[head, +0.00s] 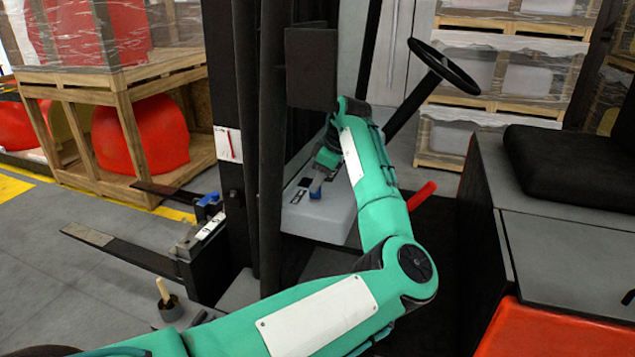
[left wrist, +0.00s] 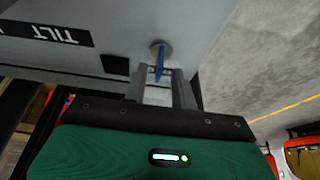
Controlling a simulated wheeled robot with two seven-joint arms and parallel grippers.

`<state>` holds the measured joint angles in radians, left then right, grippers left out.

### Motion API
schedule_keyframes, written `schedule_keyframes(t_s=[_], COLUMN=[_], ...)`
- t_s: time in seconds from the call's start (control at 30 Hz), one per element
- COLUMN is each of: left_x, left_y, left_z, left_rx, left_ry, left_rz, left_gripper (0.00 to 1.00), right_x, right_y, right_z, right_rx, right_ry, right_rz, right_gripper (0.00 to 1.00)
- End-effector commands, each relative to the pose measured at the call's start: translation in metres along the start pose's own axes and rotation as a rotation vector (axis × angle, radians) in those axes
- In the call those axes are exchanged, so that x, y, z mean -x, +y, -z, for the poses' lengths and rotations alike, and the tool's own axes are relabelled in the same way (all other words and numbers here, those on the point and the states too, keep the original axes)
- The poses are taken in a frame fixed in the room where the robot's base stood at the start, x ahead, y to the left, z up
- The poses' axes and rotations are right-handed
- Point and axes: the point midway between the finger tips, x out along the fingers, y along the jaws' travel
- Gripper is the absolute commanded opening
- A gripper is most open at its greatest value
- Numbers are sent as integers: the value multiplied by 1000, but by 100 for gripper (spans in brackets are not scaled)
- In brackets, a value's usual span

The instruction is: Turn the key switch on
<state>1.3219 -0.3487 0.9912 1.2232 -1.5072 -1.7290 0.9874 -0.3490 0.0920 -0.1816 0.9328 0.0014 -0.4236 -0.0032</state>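The key switch is a small blue key in a round metal socket on the grey console (head: 325,222) of a forklift. The blue key (left wrist: 160,60) stands out from the panel in the left wrist view, beside a black label reading TILT (left wrist: 50,33). In the head view, the key (head: 316,193) shows just below my left gripper (head: 319,182). In the left wrist view, my left gripper (left wrist: 160,78) has its fingers apart, with the thin key's end between the fingertips. I see a gap on both sides of the key. My right gripper is not in view.
A steering wheel (head: 443,67) and its column stand right of my left arm. A red lever (head: 422,195) is close by my forearm. The dark mast (head: 232,120) stands left of the console. A black seat (head: 575,165) is at the right.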

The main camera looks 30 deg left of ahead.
Motion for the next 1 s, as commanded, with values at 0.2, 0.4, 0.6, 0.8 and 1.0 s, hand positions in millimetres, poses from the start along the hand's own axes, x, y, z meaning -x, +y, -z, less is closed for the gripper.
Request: schedule_keyframes(t_s=[0.2,0.4,0.6,0.8,1.0], left_x=[-13,-14,-13,-13,-11], left_y=[0,0,0,0,-1], left_z=[0,0,0,0,1], left_rx=[0,0,0,-2,-36], left_ry=[0,0,0,0,0], left_rz=[1,0,0,0,-14], left_gripper=[27,27,0,0,0], right_x=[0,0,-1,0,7], right_y=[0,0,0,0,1], right_z=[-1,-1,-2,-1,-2], right_rx=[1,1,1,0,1], right_ry=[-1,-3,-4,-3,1], right_rz=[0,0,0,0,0], right_gripper=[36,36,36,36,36])
